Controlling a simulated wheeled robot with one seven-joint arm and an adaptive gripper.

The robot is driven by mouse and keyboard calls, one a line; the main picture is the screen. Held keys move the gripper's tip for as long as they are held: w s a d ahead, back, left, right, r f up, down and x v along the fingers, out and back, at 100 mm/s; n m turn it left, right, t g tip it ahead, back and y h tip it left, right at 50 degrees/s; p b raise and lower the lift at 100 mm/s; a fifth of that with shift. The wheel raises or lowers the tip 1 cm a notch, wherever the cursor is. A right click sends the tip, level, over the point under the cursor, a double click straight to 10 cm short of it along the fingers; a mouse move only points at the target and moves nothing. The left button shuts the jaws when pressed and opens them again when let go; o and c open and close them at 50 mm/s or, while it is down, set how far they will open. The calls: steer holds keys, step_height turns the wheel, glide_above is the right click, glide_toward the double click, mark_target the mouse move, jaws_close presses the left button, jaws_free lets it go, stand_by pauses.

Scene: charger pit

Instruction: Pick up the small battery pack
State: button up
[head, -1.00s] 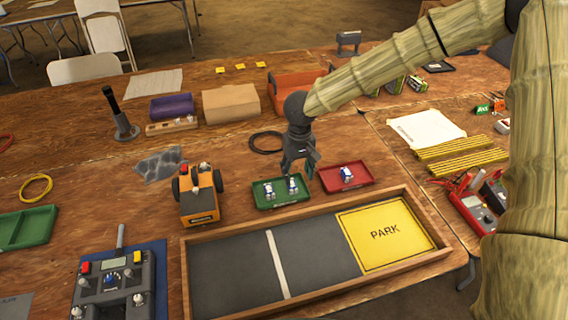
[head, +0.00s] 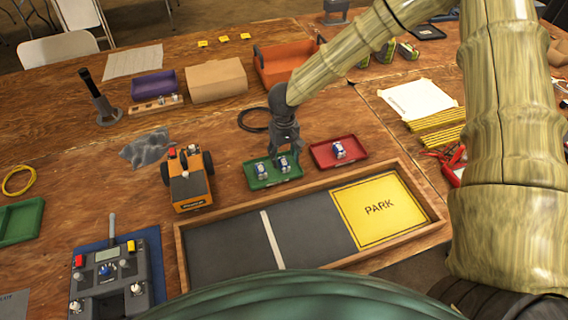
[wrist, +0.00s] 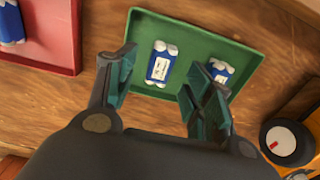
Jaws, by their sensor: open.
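Two small blue-and-white battery packs sit in the green tray (head: 292,175). One pack (head: 260,170) is at the left and the other (head: 284,163) at the right, beneath my gripper (head: 283,158). In the wrist view, one pack (wrist: 160,66) shows between my open fingers (wrist: 155,92), beyond their tips, and the other pack (wrist: 220,71) lies beside the right finger, partly hidden by it. A third blue-and-white pack (head: 338,150) lies in the red tray (head: 358,156), also at the wrist view's left edge. My gripper is empty.
An orange and black wheeled vehicle (head: 189,190) stands left of the green tray. The wooden-framed pit with a yellow PARK panel (head: 378,208) lies in front. A black cable coil (head: 253,119) lies behind. A controller (head: 112,275) sits at the front left.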

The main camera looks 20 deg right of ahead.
mark_target(284, 162)
steer(key=shift+f, duration=1.75)
steer(key=shift+c, duration=0.4)
jaws_close()
steer(key=shift+r, duration=0.15)
